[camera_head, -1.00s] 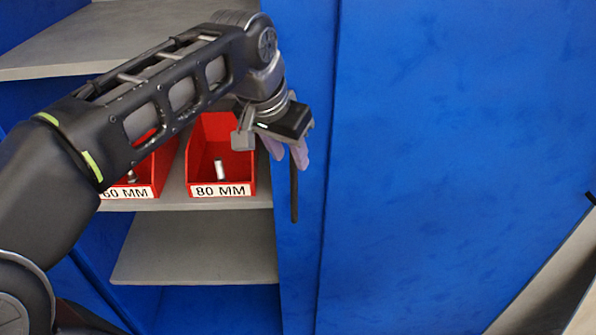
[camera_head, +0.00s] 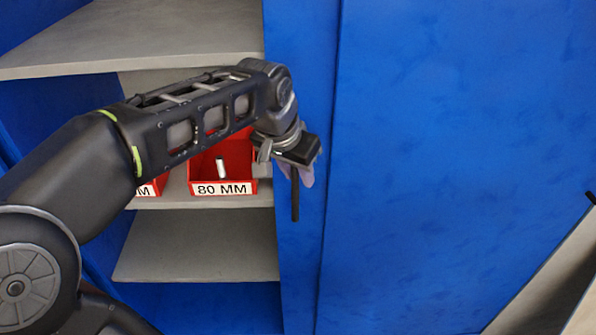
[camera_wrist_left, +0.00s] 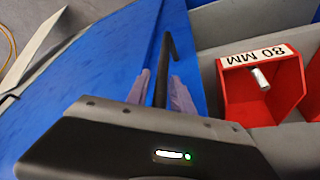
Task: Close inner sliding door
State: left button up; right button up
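The inner sliding door (camera_head: 300,240) is a blue panel right of the open shelves, with a thin black upright handle (camera_head: 295,203) near its left edge. The handle also shows in the left wrist view (camera_wrist_left: 167,52) as a bar with a bent end. My left gripper (camera_head: 298,177) is at the handle's upper part, which it partly hides in the head view. In the left wrist view its two purple fingers (camera_wrist_left: 161,88) stand on either side of the bar, apart, with narrow gaps showing. My right gripper is not in view.
Grey shelves (camera_head: 205,245) lie open on the left. A red bin labelled 80 MM (camera_head: 240,160) holds a small metal part; another red bin (camera_head: 152,188) is mostly behind my arm. A large blue panel (camera_head: 460,150) fills the right.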

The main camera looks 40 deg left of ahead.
pick_arm(q)
grip_shut()
dwell(1.1)
